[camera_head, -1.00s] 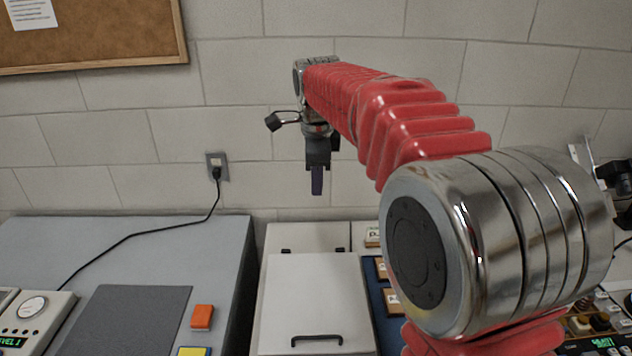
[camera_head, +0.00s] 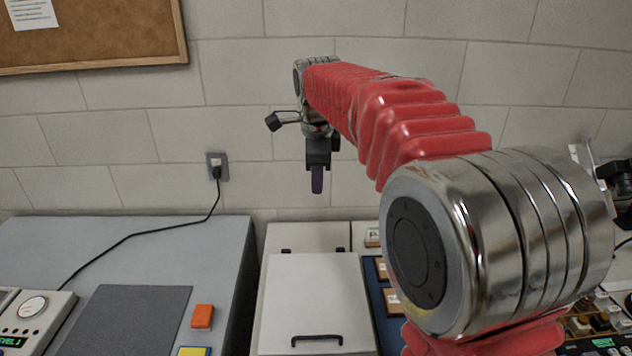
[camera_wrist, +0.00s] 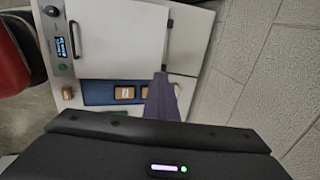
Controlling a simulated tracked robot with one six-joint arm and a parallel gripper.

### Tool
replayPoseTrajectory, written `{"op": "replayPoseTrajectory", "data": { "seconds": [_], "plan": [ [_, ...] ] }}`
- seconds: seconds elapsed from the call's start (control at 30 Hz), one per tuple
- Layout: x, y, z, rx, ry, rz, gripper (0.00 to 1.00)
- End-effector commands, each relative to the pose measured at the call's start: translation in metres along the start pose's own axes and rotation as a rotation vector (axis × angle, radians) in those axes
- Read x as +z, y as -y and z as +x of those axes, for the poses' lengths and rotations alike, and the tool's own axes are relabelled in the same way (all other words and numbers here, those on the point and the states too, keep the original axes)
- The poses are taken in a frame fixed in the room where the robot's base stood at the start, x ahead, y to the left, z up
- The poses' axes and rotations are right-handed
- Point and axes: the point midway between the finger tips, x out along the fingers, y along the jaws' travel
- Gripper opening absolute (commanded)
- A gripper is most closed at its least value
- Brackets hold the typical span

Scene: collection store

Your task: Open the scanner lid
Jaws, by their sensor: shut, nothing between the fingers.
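The scanner lid (camera_head: 315,295) is a flat white panel lying shut on the scanner, with a dark bar handle (camera_head: 317,339) along its near edge and two dark hinges at its back edge. The lid also shows in the wrist view (camera_wrist: 120,38), beside a small panel with a lit display (camera_wrist: 59,47). My gripper (camera_head: 317,182) is shut and empty, pointing down above and behind the lid's back edge, apart from it. In the wrist view my gripper's dark fingers (camera_wrist: 161,98) show over the scanner's side.
A blue tray (camera_head: 379,305) with small labelled blocks lies right of the lid, partly behind my arm. A grey table (camera_head: 215,245) on the left holds a dark mat (camera_head: 130,320), an orange block (camera_head: 202,316) and a yellow one (camera_head: 195,351). The wall is close behind.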

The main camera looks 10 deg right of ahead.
Motion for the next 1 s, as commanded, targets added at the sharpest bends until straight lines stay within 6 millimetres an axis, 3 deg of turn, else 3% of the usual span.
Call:
{"op": "replayPoseTrajectory", "data": {
  "seconds": [0.33,0.7,1.0],
  "plan": [
    [-0.0001,0.0,0.0001,0.0,0.0,0.0,0.0],
    [-0.0001,0.0,0.0,0.0,0.0,0.0,0.26],
    [0.0,0.0001,-0.0014,0.0,0.0,0.0,0.26]
  ]
}}
